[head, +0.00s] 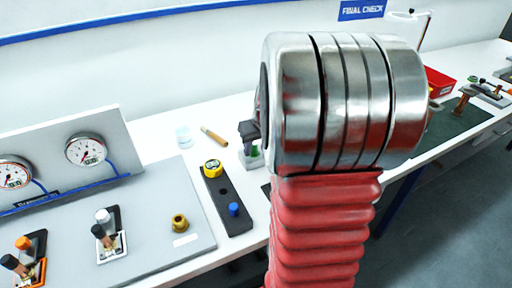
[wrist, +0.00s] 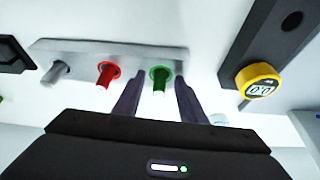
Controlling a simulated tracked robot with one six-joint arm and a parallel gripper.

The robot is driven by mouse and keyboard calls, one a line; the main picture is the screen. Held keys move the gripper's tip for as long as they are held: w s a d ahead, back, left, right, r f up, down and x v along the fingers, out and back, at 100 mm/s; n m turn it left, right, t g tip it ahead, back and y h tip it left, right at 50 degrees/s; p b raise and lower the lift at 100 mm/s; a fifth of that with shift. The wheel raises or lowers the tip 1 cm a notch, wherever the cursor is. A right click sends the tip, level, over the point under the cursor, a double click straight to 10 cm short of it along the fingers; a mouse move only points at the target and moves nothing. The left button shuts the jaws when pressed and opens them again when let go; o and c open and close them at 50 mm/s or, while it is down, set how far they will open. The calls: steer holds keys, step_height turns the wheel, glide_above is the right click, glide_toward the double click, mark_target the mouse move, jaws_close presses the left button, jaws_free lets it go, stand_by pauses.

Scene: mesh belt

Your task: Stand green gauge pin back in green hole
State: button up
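In the wrist view a grey block (wrist: 85,48) carries a row of three pins: a grey pin (wrist: 56,72), a red pin (wrist: 106,74) and the green gauge pin (wrist: 160,78). The green pin stands at a green-ringed hole at the right end of the block; I cannot tell how deep it sits. My gripper (wrist: 158,82) has one dark finger on each side of the green pin, with gaps visible, so it looks open around it. In the head view my gripper (head: 249,132) is above the block (head: 252,160), partly hidden by my arm.
A black strip (head: 223,190) with a yellow gauge (head: 212,168) and a blue knob (head: 234,209) lies left of the block. A brown stick (head: 214,136) and a clear cup (head: 183,138) lie behind. A grey panel (head: 150,250) with clamps fills the left. A red bin (head: 439,83) stands far right.

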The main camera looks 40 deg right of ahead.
steer(key=v, duration=1.3)
steer(key=shift+s+r, duration=0.2)
steer(key=shift+r, duration=0.15)
stand_by(0.6)
steer(key=s+a+f+n, duration=0.1)
steer(key=s+a, duration=0.3)
steer(key=a, duration=1)
steer(key=s+a+f+n+t+y, duration=0.1)
steer(key=s+a+n, duration=0.2)
steer(key=a, duration=1.2)
steer(key=s, duration=0.2)
steer(key=shift+s+a+y, duration=0.25)
steer(key=shift+s+y, duration=0.05)
steer(key=shift+s, duration=0.05)
